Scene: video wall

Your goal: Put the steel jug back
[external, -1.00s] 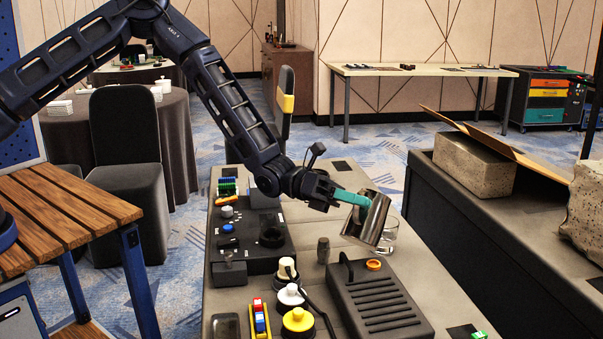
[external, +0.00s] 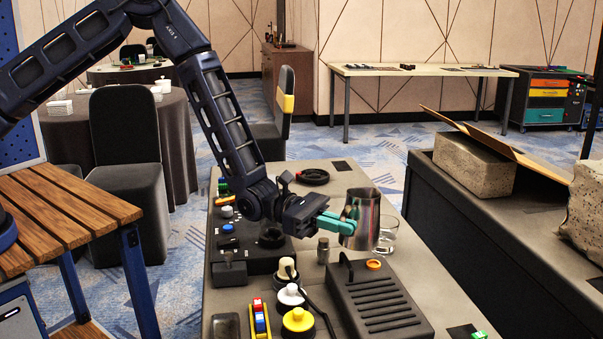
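The steel jug (external: 361,217) is a shiny metal pitcher and stands nearly upright in the middle of the external view. My gripper (external: 342,226), with teal fingers, reaches it from the left and appears shut on its left side, where the handle would be. The handle itself is hidden by the fingers. I cannot tell whether the jug's base touches the table (external: 470,262) or hangs just above it. A clear drinking glass (external: 387,236) stands just right of the jug, partly behind it.
A dark ridged box (external: 378,300) with a handle and a small grey cylinder (external: 323,251) stand in front of the jug. A black panel with knobs (external: 240,262) lies to the left. Table space behind the jug is clear.

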